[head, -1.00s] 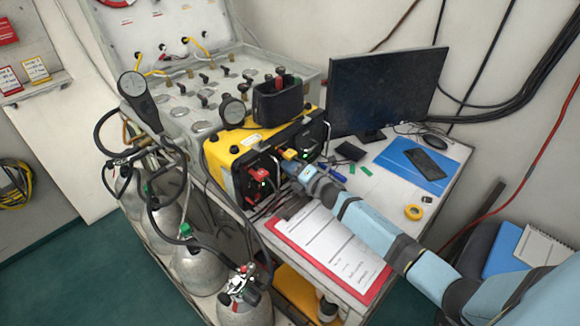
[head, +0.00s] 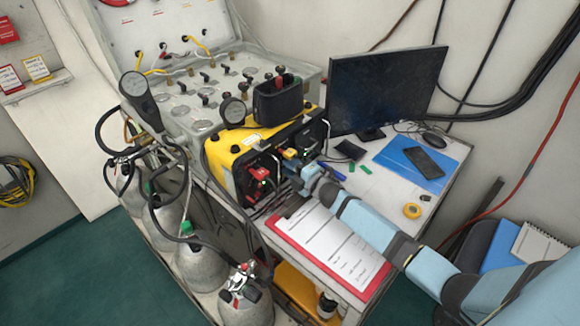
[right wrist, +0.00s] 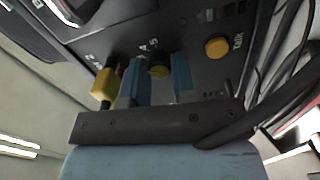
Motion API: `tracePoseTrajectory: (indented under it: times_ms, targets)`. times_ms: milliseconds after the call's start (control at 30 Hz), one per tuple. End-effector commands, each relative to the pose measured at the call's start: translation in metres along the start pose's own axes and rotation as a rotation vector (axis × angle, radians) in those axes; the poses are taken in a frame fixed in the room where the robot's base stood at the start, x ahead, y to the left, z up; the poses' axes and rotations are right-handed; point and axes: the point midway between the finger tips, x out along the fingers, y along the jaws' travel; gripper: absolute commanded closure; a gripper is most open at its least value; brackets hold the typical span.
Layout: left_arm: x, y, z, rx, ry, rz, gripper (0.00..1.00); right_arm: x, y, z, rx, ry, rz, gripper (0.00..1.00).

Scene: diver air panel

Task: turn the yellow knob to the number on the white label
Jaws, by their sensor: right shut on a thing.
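The yellow-and-black air panel box (head: 226,160) stands on the table with its dark front towards my right arm. A second yellow part (right wrist: 104,84) sticks out just left of the fingers. A pale label (head: 251,140) lies on the box top, its writing too small to read. My left gripper is not in view.
A yellow "Talk" button (right wrist: 217,47) sits right of the fingers. A red connector (head: 259,174) and hoses are left of my gripper in the head view. A red clipboard (head: 284,236) lies below my arm; a monitor (head: 385,92) stands behind.

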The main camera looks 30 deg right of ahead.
Motion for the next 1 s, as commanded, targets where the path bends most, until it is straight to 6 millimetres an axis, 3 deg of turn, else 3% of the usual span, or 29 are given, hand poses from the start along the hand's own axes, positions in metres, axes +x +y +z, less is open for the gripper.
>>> tracePoseTrajectory:
  times_ms: [267, 300, 400, 767, 1000]
  targets:
    - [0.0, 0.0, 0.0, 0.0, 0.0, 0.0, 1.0, 0.0, -0.001, 0.0, 0.0, 0.0, -0.001, 0.98]
    - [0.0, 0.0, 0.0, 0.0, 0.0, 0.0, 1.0, 0.0, -0.001, 0.0, 0.0, 0.0, -0.001, 0.65]
    - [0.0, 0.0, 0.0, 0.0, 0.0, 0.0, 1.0, 0.0, -0.001, 0.0, 0.0, 0.0, -0.001, 0.49]
    - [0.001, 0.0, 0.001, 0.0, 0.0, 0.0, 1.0, -0.008, -0.002, 0.0, -0.001, 0.0, -0.002, 0.49]
    - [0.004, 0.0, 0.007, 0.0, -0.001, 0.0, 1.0, -0.055, -0.004, 0.0, 0.0, 0.001, -0.003, 0.49]
